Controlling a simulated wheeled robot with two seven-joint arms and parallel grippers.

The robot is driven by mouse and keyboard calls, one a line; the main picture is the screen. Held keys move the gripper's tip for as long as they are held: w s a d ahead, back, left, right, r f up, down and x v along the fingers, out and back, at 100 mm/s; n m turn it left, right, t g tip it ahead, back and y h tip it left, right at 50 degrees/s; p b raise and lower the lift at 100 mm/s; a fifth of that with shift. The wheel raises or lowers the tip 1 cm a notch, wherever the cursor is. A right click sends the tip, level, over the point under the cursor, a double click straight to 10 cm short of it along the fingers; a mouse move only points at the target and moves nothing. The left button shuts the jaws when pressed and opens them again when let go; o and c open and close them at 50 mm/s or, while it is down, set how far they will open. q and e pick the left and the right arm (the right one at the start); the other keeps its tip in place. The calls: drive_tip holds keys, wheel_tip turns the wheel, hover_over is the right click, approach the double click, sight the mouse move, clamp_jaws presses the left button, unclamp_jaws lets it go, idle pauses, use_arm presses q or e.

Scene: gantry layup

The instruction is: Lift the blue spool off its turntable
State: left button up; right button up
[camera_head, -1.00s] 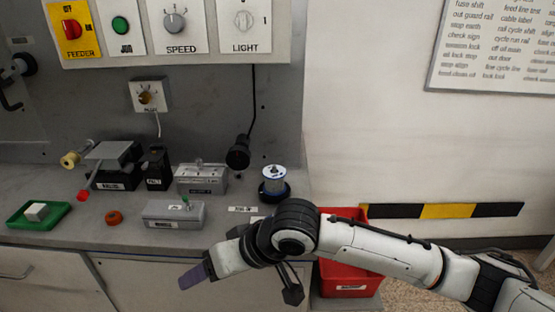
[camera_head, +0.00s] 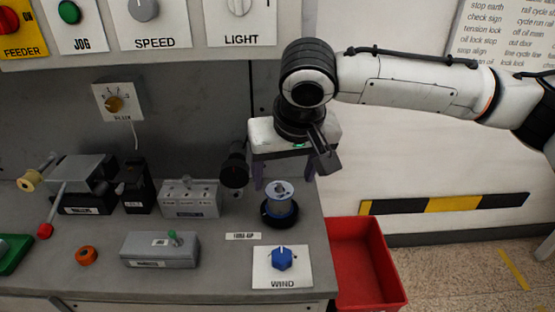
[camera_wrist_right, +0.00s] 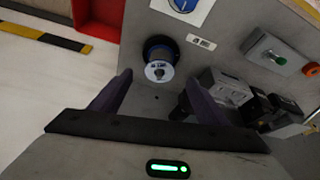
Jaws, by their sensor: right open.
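The blue spool (camera_head: 280,205) stands upright on its round black turntable (camera_head: 267,218), near the right end of the bench. It has a pale top flange with a hub and a blue lower part. My right gripper (camera_head: 283,180) points down just behind and above the spool, its purple fingers apart and empty. In the right wrist view the spool (camera_wrist_right: 159,66) shows beyond and between the open fingers (camera_wrist_right: 159,84), and nothing touches it. The turntable (camera_wrist_right: 151,43) shows behind it. My left gripper is out of view.
A blue WIND knob (camera_head: 282,259) is in front of the turntable. A black cylindrical fitting (camera_head: 234,171) hangs close to its left. A grey switch box (camera_head: 190,199) stands further left. A red bin (camera_head: 366,262) is beyond the bench's right edge.

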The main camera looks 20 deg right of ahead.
sight(281, 193)
drive_tip(key=x, duration=0.3)
drive_tip(key=shift+s+f, duration=0.1)
drive_tip(key=shift+f, duration=0.35)
drive_tip(key=x, duration=0.4)
drive_tip(key=shift+w+f, duration=0.35)
drive_tip(key=shift+f, duration=0.45)
drive_tip(key=c, duration=1.1)
drive_tip(key=o, duration=0.4)
drive_tip(key=shift+c, duration=0.2)
drive_tip(key=shift+w, duration=0.1)
drive_tip(key=c, duration=0.6)
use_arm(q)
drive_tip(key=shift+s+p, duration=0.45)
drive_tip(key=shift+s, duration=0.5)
use_arm(e)
drive_tip(key=shift+o, duration=0.2)
drive_tip(key=shift+r, duration=0.5)
